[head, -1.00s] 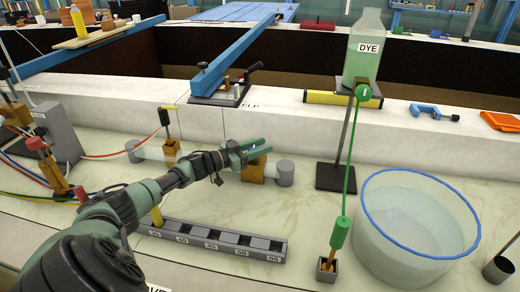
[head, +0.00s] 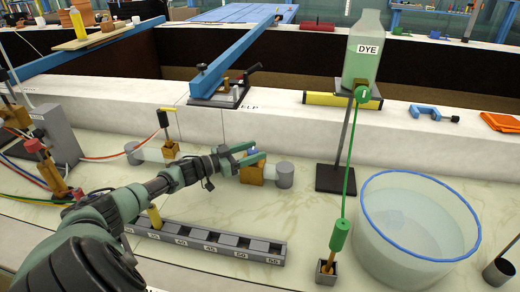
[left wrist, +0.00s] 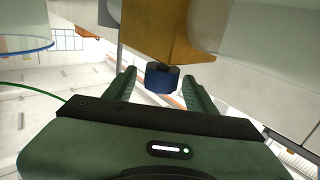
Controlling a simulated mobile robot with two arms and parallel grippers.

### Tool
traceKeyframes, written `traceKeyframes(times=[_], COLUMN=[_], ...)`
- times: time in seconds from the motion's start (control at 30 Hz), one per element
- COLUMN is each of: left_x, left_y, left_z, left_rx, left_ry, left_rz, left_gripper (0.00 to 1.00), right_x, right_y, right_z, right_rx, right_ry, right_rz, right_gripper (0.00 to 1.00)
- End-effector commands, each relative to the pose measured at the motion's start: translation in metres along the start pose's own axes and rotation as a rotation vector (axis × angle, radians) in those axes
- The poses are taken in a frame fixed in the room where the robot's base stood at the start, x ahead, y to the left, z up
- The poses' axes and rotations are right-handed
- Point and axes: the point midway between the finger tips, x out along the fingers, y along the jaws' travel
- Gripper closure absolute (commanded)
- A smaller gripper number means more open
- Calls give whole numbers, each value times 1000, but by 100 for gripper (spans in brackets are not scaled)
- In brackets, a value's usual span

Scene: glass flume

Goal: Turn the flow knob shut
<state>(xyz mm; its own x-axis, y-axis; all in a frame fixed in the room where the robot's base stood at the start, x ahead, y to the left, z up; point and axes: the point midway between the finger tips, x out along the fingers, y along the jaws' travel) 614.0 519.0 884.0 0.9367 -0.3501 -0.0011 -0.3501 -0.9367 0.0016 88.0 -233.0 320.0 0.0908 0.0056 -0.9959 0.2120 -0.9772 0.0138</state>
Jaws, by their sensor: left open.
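A brass valve block (head: 259,174) sits on the pale counter, joined to a grey cylinder at its right. In the left wrist view the block (left wrist: 168,30) carries a dark blue knob (left wrist: 161,79), which seems to be the flow knob. My left gripper (head: 253,152) is open at the block's top in the head view. In the left wrist view its fingers (left wrist: 158,78) stand on either side of the knob, with a clear gap at the left finger. The right finger is very close; I cannot tell whether it touches. My right gripper is not in view.
A rack with numbered slots (head: 210,236) and a yellow peg (head: 154,217) lies below my left arm. Right of the block stand the dye bottle (head: 363,55) on its stand, a green tube (head: 348,170) and a glass tub (head: 419,230). A second brass valve (head: 170,148) is at left.

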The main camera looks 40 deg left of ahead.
Motion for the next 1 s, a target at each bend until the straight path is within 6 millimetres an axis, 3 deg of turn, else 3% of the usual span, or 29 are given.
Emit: traceKeyframes(times=[0.1,0.3,0.73,0.87,1.0], left_x=[-20,-40,-44,-41,-35], left_y=[0,0,0,2,5], left_z=[2,1,-1,-17,-46], left_rx=[1,0,0,2,7], left_ry=[-6,-2,0,10,29], left_rz=[1,1,0,-6,-24], left_gripper=[44,44,44,44,44], right_x=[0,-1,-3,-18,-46], right_y=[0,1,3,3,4], right_z=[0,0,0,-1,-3], right_rx=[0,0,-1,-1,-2], right_ry=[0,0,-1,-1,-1], right_rz=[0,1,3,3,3], right_gripper=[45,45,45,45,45])
